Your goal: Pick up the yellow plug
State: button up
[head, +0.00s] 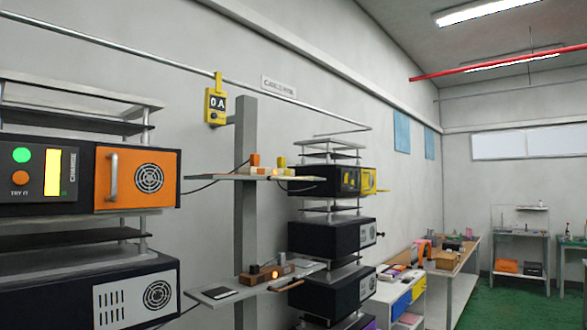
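A small upright yellow piece, which looks like the yellow plug (281,162), stands on the upper thin shelf (215,177) on the grey post. A cable seems to run from this area toward the right. An orange plug-like piece (254,161) stands to its left on the same shelf, with a dark cable running off left. Both are small in the head view, so their exact shape and seating cannot be told. My gripper is not in view.
A lower shelf (205,297) holds a brown block and a flat dark item. Left is an equipment rack with an orange-doored unit (137,180); right is another rack with black units (330,236). A yellow meter (215,105) hangs above. Green floor (505,305) is open at far right.

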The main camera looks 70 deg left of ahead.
aim_at(281, 163)
jog(key=u, duration=0.6)
jog(key=i, duration=1.1)
jog(key=u, duration=1.65)
jog(key=i, duration=0.5)
jog(key=u, duration=0.4)
